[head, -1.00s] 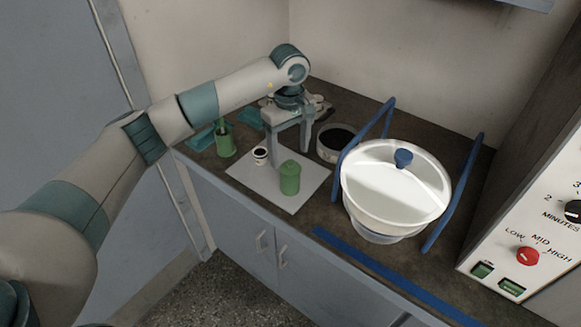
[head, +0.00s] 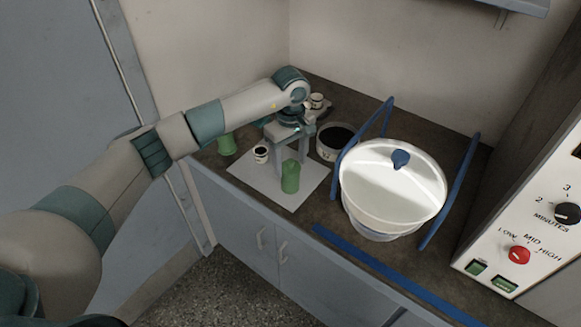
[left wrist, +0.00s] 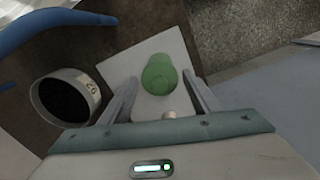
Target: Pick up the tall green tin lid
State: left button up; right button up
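A tall green tin (head: 290,179) stands upright on a white mat (head: 252,176) on the counter. Its rounded green top, the lid, shows from above in the left wrist view (left wrist: 159,73); the seam between lid and body is unclear. My left gripper (head: 290,157) points down over the tin. In the left wrist view its fingers (left wrist: 160,84) are spread apart, one on each side of the tin, with visible gaps and nothing held. My right gripper is not in view.
A small white cup (head: 261,155) with dark contents stands left of the tin. A second green container (head: 227,145) is farther left. A dark-filled round pan (head: 335,141) and a white lidded bowl (head: 385,195) between blue bars (head: 452,190) are at right.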

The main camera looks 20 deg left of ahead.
aim_at(292, 162)
pick_arm(q)
jog(key=c, duration=0.7)
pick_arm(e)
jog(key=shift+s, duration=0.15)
pick_arm(q)
jog(key=shift+r, duration=0.1)
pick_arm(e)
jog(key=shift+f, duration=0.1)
